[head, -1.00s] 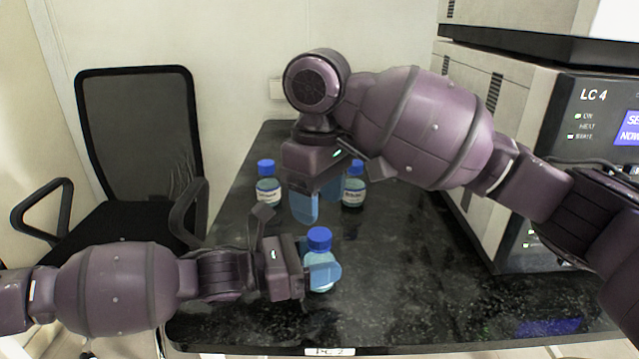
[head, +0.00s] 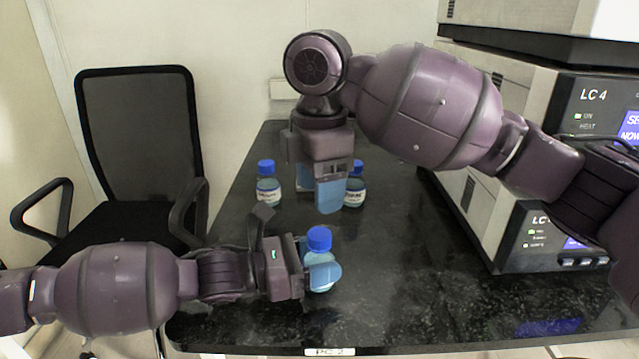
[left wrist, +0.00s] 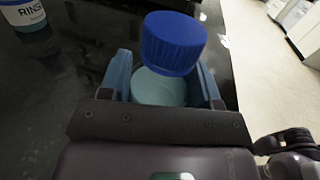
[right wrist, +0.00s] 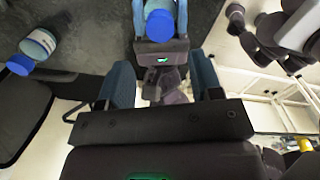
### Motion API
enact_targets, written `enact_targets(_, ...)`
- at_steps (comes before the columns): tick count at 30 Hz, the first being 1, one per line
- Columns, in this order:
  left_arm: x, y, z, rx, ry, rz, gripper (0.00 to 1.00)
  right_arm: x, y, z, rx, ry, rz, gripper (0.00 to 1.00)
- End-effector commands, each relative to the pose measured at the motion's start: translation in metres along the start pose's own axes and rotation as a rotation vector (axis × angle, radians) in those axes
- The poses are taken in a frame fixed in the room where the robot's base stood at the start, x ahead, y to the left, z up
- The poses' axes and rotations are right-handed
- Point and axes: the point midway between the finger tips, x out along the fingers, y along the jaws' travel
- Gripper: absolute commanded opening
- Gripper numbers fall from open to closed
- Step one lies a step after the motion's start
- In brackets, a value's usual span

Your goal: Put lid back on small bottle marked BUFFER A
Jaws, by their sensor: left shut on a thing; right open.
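A small bottle (head: 319,257) with a ribbed blue cap on its top stands upright near the front of the black bench. My left gripper (head: 322,273) is shut around its body from the left. In the left wrist view the blue cap (left wrist: 173,43) is above the pale blue body (left wrist: 158,88) between the fingers; no label is readable there. My right gripper (head: 318,196) is open and empty, pointing down above the bench behind the held bottle. In the right wrist view the held bottle's cap (right wrist: 160,25) lies beyond the open fingers.
Two more blue-capped bottles stand farther back, one left (head: 268,190) and one right (head: 355,190), partly behind my right gripper. A bottle in the left wrist view reads "RINS" (left wrist: 30,14). LC 4 instruments (head: 540,130) stand at right; a chair (head: 135,140) is at left. The bench's front right is clear.

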Motion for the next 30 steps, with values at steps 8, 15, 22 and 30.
enact_targets(8, 0.0, 0.0, 0.0, 0.0, 0.0, 0.0, 0.0, 0.001, 0.0, 0.0, 0.002, 0.0, 0.0, 0.59)
enact_targets(15, 0.0, 0.0, 0.0, 0.0, 0.0, 0.0, 0.0, 0.022, -0.001, 0.0, 0.003, -0.001, -0.004, 0.59)
enact_targets(22, 0.0, 0.0, 0.0, 0.0, 0.0, 0.0, 0.0, 0.054, -0.001, 0.0, 0.004, 0.0, -0.003, 0.59)
enact_targets(30, 0.0, 0.0, 0.0, 0.0, 0.0, 0.0, 0.0, 0.077, 0.0, 0.001, 0.005, 0.0, -0.001, 0.59)
